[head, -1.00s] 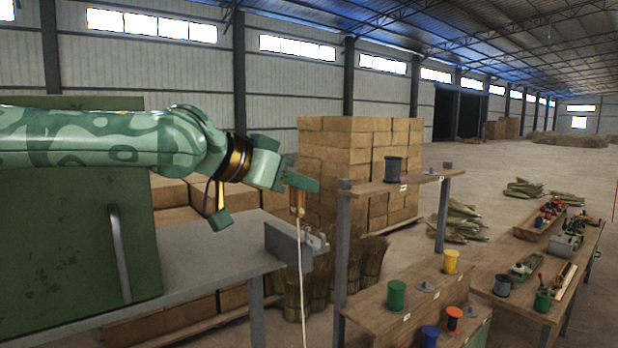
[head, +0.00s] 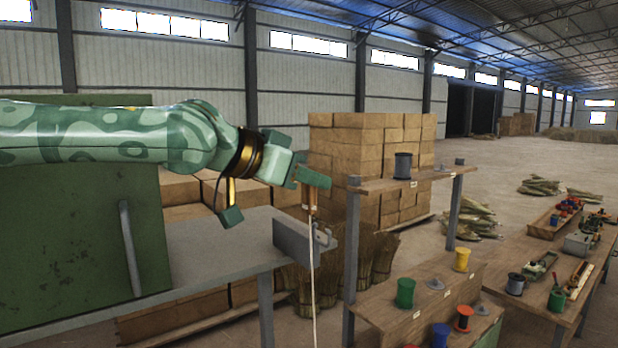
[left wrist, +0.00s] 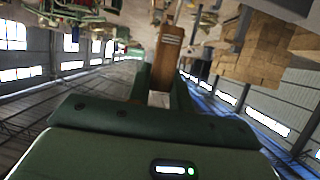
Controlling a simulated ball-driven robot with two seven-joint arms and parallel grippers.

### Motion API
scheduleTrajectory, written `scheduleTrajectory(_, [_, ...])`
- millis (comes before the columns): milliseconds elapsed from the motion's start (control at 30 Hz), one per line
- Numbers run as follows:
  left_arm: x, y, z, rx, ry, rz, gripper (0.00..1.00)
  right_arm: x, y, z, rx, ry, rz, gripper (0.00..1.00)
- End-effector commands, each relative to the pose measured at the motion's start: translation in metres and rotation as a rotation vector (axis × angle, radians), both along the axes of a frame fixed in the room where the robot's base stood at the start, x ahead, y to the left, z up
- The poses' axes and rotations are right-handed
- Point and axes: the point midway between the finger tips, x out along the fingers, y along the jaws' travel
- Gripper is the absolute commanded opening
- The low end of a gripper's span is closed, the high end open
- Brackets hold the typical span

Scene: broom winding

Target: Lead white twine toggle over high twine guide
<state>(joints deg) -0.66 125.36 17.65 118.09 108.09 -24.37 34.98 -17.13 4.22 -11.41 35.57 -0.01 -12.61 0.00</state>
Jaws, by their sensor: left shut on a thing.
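My left gripper (head: 312,180) is shut on a brown wooden toggle (head: 309,200), which hangs below the fingers. The white twine (head: 313,270) runs from the toggle straight down past the bottom of the head view. In the left wrist view the toggle (left wrist: 167,58) sits between the two green fingers (left wrist: 160,95). A grey metal bracket with small prongs (head: 292,241), perhaps the twine guide, stands on the end of the grey bench, below the toggle. The toggle appears above it in the picture; how far apart they are in depth I cannot tell. My right gripper is not in view.
The grey bench (head: 215,255) and a green panel (head: 75,220) are at left. A raised wooden shelf (head: 430,181) on grey posts carries a dark spool (head: 403,166). Coloured spools stand on the lower shelf (head: 385,308). Stacked brown blocks (head: 370,150) are behind.

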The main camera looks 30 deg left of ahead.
Motion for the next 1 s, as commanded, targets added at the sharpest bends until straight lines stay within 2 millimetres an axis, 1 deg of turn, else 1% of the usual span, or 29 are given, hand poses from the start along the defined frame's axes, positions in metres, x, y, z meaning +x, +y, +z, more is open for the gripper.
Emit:
scheduleTrajectory(433, [0.000,0.000,-0.002,0.001,0.000,0.000,0.00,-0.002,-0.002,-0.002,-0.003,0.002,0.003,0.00])
scheduleTrajectory(700, [0.000,0.000,-0.020,0.002,0.000,0.001,0.00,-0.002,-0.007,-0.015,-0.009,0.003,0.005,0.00])
scheduleTrajectory(1000, [0.000,0.000,-0.037,0.000,0.000,0.000,0.00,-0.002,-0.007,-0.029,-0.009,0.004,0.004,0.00])
